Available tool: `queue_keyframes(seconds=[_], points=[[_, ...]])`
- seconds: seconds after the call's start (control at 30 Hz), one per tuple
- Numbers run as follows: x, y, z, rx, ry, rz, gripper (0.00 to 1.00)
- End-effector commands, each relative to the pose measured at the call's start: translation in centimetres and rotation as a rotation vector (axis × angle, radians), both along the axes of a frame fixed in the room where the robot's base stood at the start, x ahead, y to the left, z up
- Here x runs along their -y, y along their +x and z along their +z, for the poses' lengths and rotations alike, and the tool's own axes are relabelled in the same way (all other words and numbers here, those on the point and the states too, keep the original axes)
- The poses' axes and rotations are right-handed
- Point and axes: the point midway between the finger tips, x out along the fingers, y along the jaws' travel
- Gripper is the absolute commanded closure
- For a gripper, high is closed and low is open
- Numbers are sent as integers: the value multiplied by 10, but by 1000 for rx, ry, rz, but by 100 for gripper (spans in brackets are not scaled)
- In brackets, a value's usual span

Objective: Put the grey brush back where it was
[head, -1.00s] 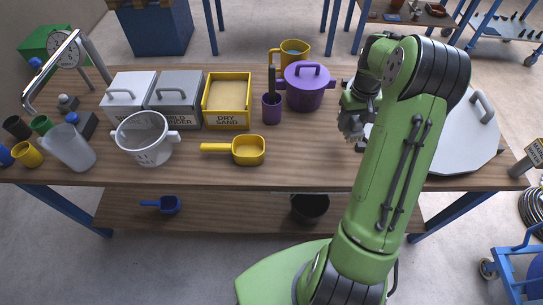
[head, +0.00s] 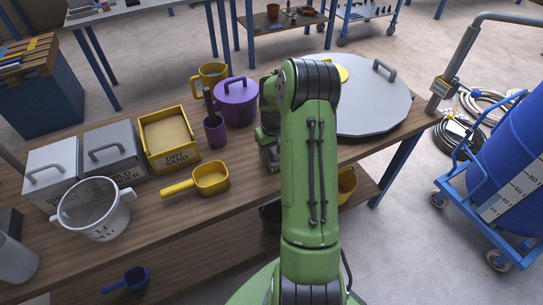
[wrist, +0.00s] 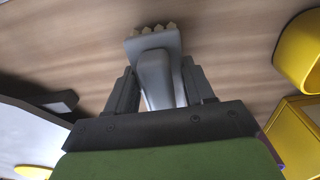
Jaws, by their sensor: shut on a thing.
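The grey brush (wrist: 160,75) shows in the wrist view, with a grey handle and a row of pale bristle tufts at its far end. My gripper (wrist: 158,92) is shut on its handle, one finger on each side. The bristle end points away from my palm, over the wooden table top. In the head view my gripper (head: 269,155) is right of the purple cup and largely hidden by my own green arm. I cannot make out the brush clearly there.
A purple cup (head: 215,133) holding a dark handle and a purple lidded pot (head: 236,104) stand left of my gripper. A yellow scoop (head: 210,178) lies in front. A big grey lid (head: 375,110) covers the right end. Bare wood (head: 245,205) shows near the front edge.

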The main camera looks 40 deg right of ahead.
Motion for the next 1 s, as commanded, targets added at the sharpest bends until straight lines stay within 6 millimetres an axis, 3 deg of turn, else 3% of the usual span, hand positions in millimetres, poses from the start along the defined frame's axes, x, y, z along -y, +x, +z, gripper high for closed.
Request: queue_keyframes(seconds=[0.03,0.37,0.4,0.53,0.83,1.0], points=[[0,0,-9,-2,2,-1,76],[0,0,-11,0,0,0,76],[0,0,-11,0,0,0,41],[0,0,-10,0,0,0,22],[0,0,-7,0,0,0,22],[1,1,27,5,-6,1,22]])
